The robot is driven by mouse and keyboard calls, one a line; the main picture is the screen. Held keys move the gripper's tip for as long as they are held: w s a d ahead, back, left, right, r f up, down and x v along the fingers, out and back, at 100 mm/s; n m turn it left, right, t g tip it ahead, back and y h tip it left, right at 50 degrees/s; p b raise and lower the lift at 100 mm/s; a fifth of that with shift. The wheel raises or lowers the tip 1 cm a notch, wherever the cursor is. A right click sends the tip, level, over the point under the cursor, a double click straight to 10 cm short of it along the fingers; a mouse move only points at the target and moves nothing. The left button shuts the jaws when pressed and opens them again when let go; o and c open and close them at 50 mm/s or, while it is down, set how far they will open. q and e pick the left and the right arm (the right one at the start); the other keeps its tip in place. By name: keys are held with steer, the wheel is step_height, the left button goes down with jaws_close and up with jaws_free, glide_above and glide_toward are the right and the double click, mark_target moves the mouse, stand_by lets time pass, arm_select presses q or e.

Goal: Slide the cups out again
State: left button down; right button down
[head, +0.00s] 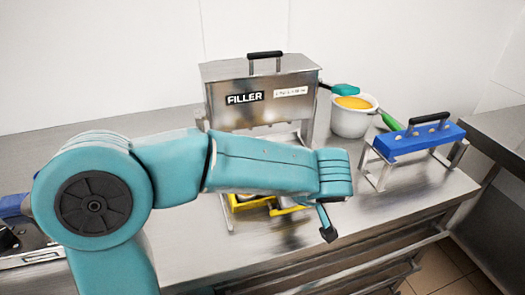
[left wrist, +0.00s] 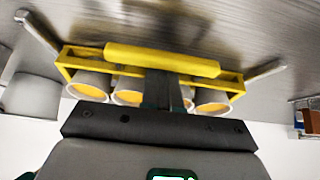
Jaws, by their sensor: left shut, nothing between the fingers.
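A yellow cup carrier (head: 287,210) sits under the filler (head: 262,90), mostly hidden behind my left arm in the head view. In the left wrist view the carrier's yellow bar (left wrist: 160,60) shows in full width, with several pale cups (left wrist: 88,86) of orange filling in its frame. My left gripper (head: 327,234) points down just right of the carrier in the head view. In the left wrist view its dark fingers (left wrist: 163,85) are together and empty, overlapping the middle of the carrier and hiding part of a cup. I cannot tell whether they touch it. My right gripper is not in view.
A white pot (head: 350,121) of orange mix with a teal-handled utensil stands right of the filler.

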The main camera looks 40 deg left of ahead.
arm_select(q)
steer(key=shift+d+r+p, duration=0.2)
steer(key=shift+r+p, duration=0.15)
steer(key=shift+r, duration=0.35)
steer(key=shift+p+v, duration=0.95)
steer(key=shift+v, duration=1.25)
steer(key=shift+s, duration=0.1)
